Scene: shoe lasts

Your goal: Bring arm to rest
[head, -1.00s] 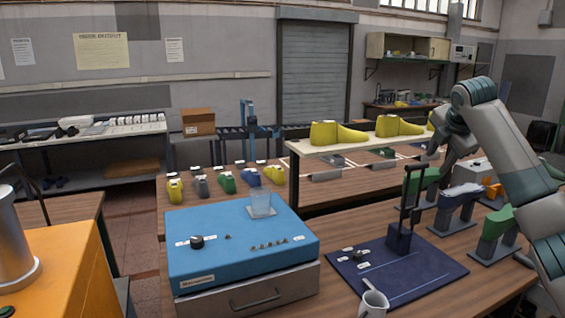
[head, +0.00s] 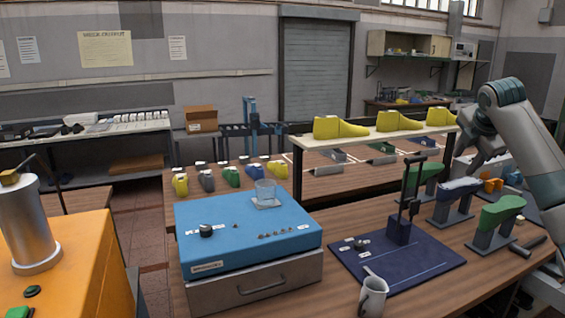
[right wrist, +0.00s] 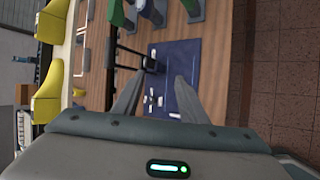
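My right arm comes in from the right of the head view, bent at a raised elbow.
Green (head: 500,211) and blue-white (head: 459,188) shoe lasts stand on grey stands near the right arm. Yellow lasts (head: 340,128) line a raised shelf.

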